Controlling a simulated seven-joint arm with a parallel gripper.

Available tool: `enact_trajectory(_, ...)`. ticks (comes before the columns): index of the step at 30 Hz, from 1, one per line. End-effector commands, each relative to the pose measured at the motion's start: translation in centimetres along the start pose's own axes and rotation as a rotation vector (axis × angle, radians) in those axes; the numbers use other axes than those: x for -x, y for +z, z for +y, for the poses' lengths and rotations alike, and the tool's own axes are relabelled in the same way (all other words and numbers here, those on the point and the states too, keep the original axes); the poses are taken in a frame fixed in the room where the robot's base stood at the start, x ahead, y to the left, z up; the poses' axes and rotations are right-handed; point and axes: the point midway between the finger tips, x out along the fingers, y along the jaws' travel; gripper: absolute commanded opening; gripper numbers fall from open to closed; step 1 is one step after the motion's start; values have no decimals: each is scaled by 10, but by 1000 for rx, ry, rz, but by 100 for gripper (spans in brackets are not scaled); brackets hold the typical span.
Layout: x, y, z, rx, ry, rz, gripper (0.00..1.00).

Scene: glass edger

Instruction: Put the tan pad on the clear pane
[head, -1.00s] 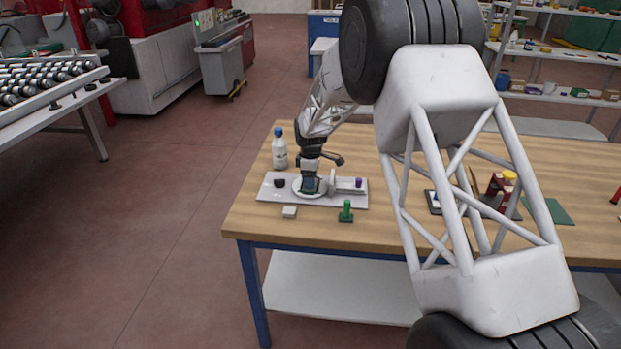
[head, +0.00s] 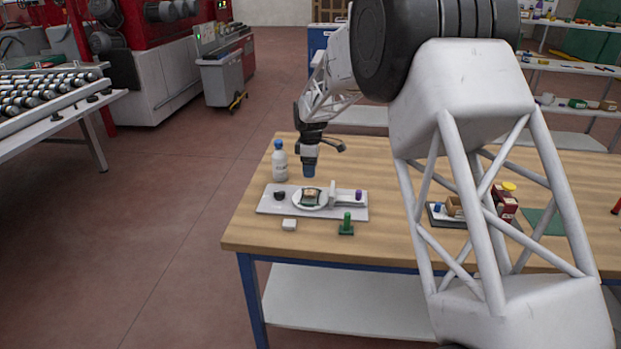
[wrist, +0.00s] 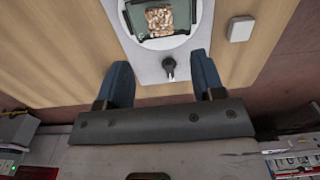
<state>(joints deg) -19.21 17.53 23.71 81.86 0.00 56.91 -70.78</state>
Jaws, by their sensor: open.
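The tan pad (head: 311,194), speckled brown in the wrist view (wrist: 159,18), lies flat within the outline of the clear pane (head: 311,204) and appears to rest on it. The pane, dark-edged in the wrist view (wrist: 134,20), sits on a round white plate (head: 296,201). My gripper (head: 309,174) is above the plate, apart from the pad. In the wrist view my gripper (wrist: 160,60) has its two blue fingers wide apart with nothing held between them.
The plate is on a grey board (head: 268,207) with a black knob (head: 280,195) and a purple-topped part (head: 358,195). A white bottle (head: 279,162) stands behind. A dark tray (head: 437,219) stands right.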

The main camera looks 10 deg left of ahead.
Motion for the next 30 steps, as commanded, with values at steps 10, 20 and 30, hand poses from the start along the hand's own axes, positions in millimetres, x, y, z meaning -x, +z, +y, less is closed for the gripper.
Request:
enact_trajectory(10, 27, 0, 0, 0, 0, 0, 62)
enact_trajectory(20, 28, 0, 0, 0, 0, 0, 62)
enact_trajectory(30, 28, 0, 0, 0, 0, 0, 62)
